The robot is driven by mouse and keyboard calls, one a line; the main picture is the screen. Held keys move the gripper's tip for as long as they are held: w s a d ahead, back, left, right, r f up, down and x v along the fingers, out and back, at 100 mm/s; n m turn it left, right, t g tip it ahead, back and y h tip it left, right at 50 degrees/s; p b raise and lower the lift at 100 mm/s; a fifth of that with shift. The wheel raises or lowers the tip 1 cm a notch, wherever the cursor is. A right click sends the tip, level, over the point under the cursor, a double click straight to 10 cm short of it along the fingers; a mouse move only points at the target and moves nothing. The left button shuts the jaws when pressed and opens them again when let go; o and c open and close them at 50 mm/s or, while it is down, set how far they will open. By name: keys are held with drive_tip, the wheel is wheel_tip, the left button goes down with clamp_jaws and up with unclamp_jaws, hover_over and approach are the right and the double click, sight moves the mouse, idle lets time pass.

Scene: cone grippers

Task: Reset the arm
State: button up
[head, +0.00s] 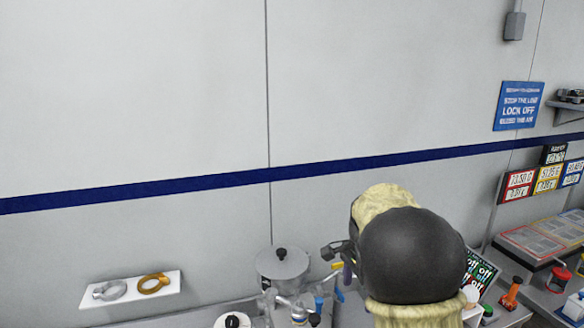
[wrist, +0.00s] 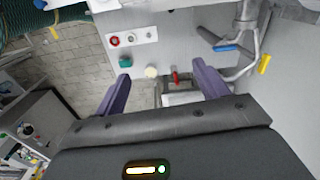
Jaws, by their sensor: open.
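My arm (head: 410,255), with a large dark rounded joint and cream-coloured covering, rises at the lower right of the head view. It hides part of the bench behind it. In the wrist view my gripper (wrist: 160,69) shows two purple fingers spread wide apart, with nothing held between them. Beyond the fingertips is a grey machine panel with a red knob (wrist: 115,40), a green knob (wrist: 125,61) and a red lever (wrist: 175,77). The fingers appear apart from these.
A grey lidded pot (head: 282,268) and pipes with blue and yellow handles stand near the arm. A white wall shelf (head: 130,288) holds a silver ring and an orange ring (head: 153,284). Signs and a cluttered bench lie right.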

drive_tip(key=s+f+n+t+b, duration=0.1)
drive_tip(key=s+f+n, duration=0.3)
drive_tip(key=s, duration=0.5)
drive_tip(key=s+f+n+t, duration=0.1)
drive_tip(key=s+f+n, duration=0.3)
drive_tip(key=s+n, duration=0.5)
drive_tip(key=shift+s+a+f+b, duration=0.15)
drive_tip(key=shift+s+f+b, duration=0.25)
drive_tip(key=shift+s, duration=0.4)
drive_tip(key=shift+s, duration=0.1)
